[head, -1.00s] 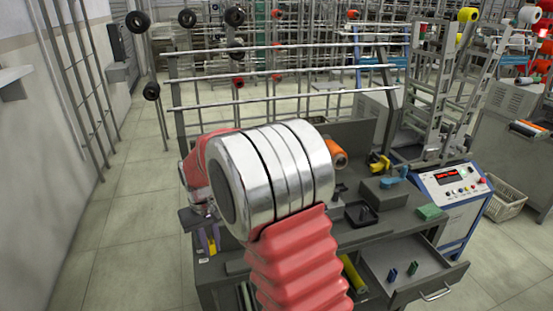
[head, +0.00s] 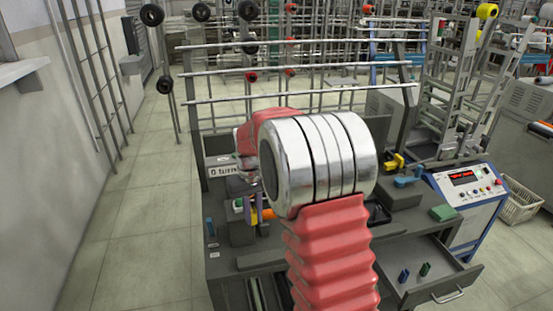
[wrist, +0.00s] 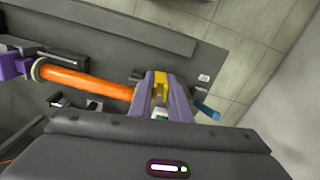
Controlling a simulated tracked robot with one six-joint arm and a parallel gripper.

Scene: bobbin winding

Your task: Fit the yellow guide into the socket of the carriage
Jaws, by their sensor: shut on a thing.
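My gripper (wrist: 161,95) has purple fingers. It is shut on the yellow guide (wrist: 161,80), which shows between the fingers in the wrist view. In the head view the fingers and a bit of yellow show small, left of my arm, above a dark block (head: 241,234) on the bench. This block may be the carriage; its socket cannot be made out. An orange roll (wrist: 85,82) lies beside the fingers in the wrist view. Whether the guide touches the block cannot be told.
A blue peg (wrist: 207,112) stands near the bench's corner. On the bench's right are another yellow piece (head: 394,162), a blue piece (head: 407,181) and a green block (head: 443,213). An open drawer (head: 428,280) juts out at the front right. A control box (head: 467,185) stands beyond.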

